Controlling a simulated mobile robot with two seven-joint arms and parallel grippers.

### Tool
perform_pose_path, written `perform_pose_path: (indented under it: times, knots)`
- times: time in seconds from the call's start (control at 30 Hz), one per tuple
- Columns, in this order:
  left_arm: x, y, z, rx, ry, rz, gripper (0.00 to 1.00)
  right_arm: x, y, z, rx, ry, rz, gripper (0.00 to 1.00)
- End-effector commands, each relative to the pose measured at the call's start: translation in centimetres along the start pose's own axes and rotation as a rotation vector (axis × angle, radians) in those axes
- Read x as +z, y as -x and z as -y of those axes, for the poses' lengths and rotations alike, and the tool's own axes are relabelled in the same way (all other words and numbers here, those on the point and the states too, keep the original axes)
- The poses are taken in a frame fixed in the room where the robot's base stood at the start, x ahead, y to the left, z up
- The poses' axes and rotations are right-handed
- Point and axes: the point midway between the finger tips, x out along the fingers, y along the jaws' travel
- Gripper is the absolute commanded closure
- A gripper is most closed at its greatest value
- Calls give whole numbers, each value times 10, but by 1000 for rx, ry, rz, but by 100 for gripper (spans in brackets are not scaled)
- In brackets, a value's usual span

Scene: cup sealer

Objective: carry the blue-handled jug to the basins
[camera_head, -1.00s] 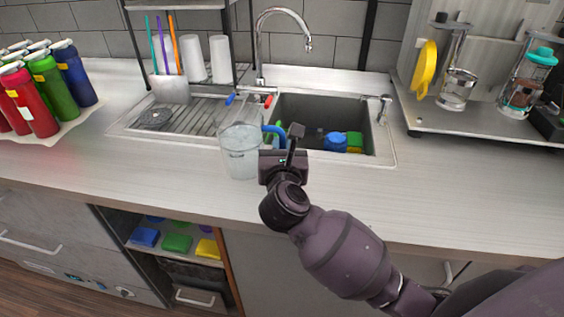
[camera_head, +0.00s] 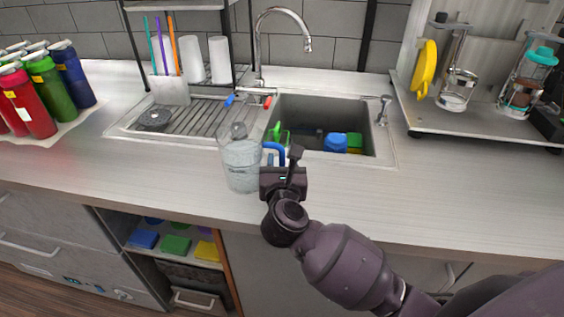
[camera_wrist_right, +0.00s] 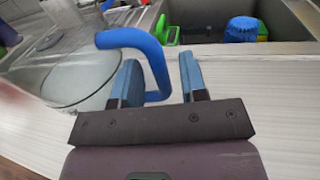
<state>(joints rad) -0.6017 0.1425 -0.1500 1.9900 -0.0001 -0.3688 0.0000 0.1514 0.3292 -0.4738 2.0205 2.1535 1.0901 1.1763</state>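The clear jug (camera_head: 243,168) with a blue handle (camera_head: 275,149) stands on the counter in front of the sink, handle toward the right. In the right wrist view the blue handle (camera_wrist_right: 157,62) passes between the two fingers of my right gripper (camera_wrist_right: 160,80). A gap shows between the handle and the right finger, and the fingers are apart. In the head view my right gripper (camera_head: 294,160) is beside the jug, its fingertips partly hidden. The dark sink basin (camera_head: 300,108) lies behind them. My left gripper is not in view.
The basin holds a blue item (camera_head: 335,142), a green-yellow sponge (camera_head: 355,142) and a green item (camera_head: 275,132). A faucet (camera_head: 259,50) arches behind. A ribbed drainboard (camera_head: 195,118) is left of the basin. Bottles (camera_head: 73,75) stand far left. The counter right of my gripper is clear.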

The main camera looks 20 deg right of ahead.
Motion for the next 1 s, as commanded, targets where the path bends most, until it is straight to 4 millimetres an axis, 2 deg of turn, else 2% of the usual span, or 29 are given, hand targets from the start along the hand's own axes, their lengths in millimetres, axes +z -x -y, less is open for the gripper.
perform_pose_path:
  times: [0.37,0.47,0.8,1.0]
  knots:
    - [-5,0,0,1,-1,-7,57,4,1,0,1,0,1,59]
    - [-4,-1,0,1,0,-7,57,2,13,0,1,-2,-2,59]
    - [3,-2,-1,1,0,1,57,1,77,0,0,-2,-4,59]
    - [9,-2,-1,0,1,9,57,2,106,0,1,0,-2,59]
